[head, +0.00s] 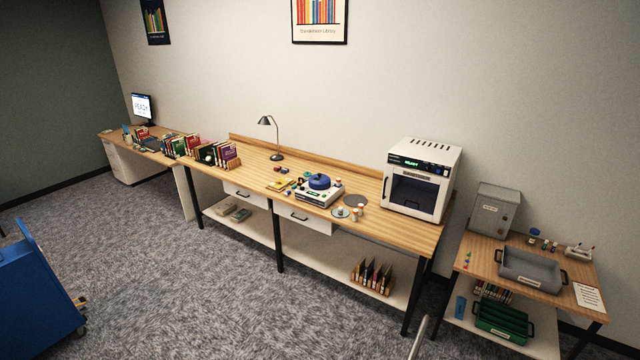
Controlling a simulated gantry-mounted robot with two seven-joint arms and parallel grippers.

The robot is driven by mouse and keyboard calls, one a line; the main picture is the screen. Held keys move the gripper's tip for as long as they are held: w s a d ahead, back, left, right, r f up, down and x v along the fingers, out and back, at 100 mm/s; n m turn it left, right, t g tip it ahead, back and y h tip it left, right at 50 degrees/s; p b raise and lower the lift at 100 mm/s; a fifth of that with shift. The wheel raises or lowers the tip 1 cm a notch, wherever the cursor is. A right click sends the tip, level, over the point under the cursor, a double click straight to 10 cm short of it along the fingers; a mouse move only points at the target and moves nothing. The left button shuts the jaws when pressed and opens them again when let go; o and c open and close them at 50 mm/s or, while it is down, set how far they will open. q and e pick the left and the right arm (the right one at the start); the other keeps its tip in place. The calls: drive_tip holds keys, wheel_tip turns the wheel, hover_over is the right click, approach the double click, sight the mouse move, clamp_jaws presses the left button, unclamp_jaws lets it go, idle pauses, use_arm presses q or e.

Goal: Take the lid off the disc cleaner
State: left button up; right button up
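The disc cleaner (313,195) appears to be the low white box near the middle of the long wooden workbench, with small dark controls on it. A round blue lid (319,181) with a small knob sits on top of it. What is under the lid is hidden. Neither of my grippers is in view.
The workbench (355,182) also holds a desk lamp (277,155), a large white cabinet machine (418,180) with a lit green display, and books at the left. Several small jars (357,212) stand right of the cleaner. A blue cart (38,300) stands lower left. The carpet in front is mostly clear.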

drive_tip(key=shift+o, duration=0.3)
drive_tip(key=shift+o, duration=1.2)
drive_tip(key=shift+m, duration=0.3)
